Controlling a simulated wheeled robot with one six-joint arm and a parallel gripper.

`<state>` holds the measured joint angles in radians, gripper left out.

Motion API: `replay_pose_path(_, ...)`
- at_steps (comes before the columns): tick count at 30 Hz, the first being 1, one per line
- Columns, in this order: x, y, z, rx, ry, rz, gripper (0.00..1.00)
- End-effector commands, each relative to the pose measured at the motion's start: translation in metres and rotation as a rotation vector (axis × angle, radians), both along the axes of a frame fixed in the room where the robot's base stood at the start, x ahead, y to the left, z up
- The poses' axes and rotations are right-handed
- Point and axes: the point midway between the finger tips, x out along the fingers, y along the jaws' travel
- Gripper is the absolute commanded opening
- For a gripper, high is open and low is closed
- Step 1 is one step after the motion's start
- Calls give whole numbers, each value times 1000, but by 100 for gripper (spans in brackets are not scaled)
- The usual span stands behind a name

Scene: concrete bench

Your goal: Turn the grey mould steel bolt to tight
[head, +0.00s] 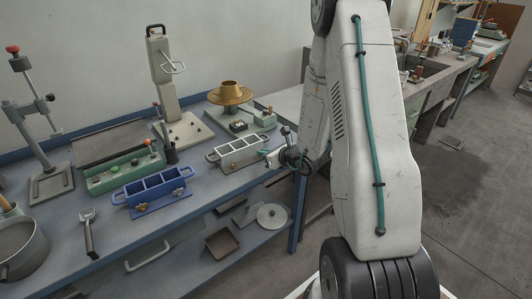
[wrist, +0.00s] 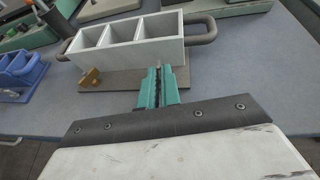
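The grey mould (head: 238,150) is an open box with three compartments, on the bench; it fills the upper middle of the wrist view (wrist: 130,52). A brass bolt (wrist: 90,77) stands at the left of its near side. My gripper (wrist: 159,72) is at the right part of that near side, its teal fingers close together with a thin grey piece between the tips. This looks like the steel bolt, mostly hidden by the fingers, so its angle cannot be told. In the head view my gripper (head: 270,156) is at the mould's right end.
A blue mould (head: 152,192) with brass bolts lies to the left, also in the wrist view (wrist: 20,72). Bare bench lies between the moulds.

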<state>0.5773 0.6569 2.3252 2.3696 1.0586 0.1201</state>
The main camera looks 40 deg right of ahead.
Motion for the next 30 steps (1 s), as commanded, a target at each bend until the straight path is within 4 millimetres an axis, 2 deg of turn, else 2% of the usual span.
replay_pose_path(12, 1, 7, 1, 0, -2, -245, 0)
replay_pose_path(30, 1, 7, 1, 1, -4, -306, 0)
